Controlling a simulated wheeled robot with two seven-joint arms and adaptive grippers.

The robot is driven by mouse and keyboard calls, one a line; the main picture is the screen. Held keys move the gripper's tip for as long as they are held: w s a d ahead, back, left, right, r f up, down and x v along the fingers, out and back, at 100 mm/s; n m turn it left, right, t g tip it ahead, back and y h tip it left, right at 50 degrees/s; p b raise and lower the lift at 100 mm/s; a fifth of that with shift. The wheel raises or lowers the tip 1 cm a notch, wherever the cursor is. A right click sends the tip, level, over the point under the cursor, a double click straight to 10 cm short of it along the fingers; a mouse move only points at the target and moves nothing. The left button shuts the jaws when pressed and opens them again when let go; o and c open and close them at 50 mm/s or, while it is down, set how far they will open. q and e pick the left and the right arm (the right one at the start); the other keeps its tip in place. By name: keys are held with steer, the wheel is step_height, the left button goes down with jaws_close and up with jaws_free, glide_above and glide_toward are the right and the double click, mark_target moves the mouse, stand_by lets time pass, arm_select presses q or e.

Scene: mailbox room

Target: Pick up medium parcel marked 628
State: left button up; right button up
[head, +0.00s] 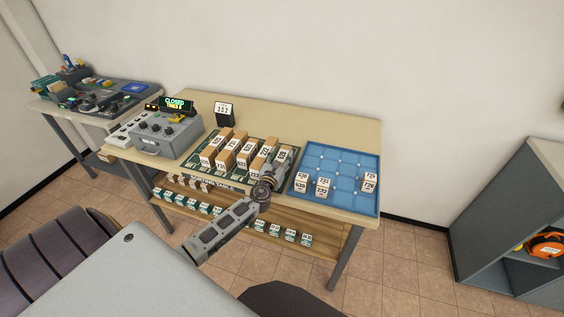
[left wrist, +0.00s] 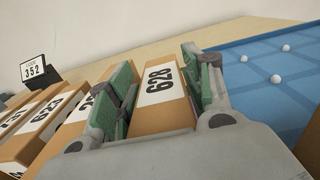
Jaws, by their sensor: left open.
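The parcel marked 628 (left wrist: 164,95) is a brown box with a white label. In the left wrist view it stands between the two green-padded fingers of my left gripper (left wrist: 160,92). The fingers are open around it, one on each side; I cannot tell whether either pad touches it. In the head view my left gripper (head: 275,170) is over the right end of the parcel row and hides most of that parcel. My right gripper does not show.
Several other brown parcels (head: 222,151) stand close to the left on a dark green mat. A blue gridded tray (head: 335,160) with several small white numbered boxes lies to the right. A grey machine (head: 166,132) and a 352 sign (head: 224,113) stand at left and back.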

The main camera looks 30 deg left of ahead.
arm_select(q)
steer(key=shift+w, duration=0.2)
stand_by(0.4)
steer(key=c, duration=0.9)
